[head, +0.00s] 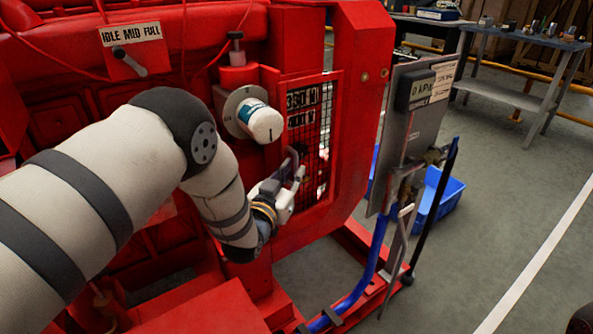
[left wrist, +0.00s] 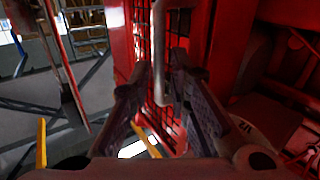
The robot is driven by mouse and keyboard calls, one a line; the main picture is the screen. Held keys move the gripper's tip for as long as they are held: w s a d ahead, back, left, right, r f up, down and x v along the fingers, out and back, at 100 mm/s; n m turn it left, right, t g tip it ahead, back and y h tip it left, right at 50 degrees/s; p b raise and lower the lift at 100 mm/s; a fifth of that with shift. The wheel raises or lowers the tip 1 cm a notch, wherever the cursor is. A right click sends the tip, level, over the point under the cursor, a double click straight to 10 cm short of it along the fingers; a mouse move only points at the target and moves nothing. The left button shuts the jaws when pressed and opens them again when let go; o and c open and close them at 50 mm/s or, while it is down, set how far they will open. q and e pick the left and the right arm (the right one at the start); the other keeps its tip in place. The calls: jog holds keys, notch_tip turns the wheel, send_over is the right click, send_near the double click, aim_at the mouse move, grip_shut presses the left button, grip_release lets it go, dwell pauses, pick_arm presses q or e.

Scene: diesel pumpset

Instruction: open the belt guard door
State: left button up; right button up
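The belt guard door (head: 327,110) is a red-framed black mesh panel on the side of the red pumpset. It looks closed, with signs behind the mesh. Its mesh also shows in the left wrist view (left wrist: 181,52). A grey bar handle (left wrist: 159,45) stands upright in front of the mesh. My left gripper (head: 297,172) is at the door's lower left edge. In the left wrist view its two fingers (left wrist: 161,92) are apart, with the lower end of the handle between them and gaps on both sides. My right gripper is out of view.
A white filter canister (head: 262,122) juts out just above my left forearm. A grey gauge panel (head: 418,120) stands right of the door, with a blue hose (head: 368,270) below. A blue crate (head: 447,190) sits behind it. Open floor lies to the right.

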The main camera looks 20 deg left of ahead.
pick_arm(q)
jog(key=shift+w+d, duration=0.1)
jog(key=shift+w, duration=1.05)
grip_shut()
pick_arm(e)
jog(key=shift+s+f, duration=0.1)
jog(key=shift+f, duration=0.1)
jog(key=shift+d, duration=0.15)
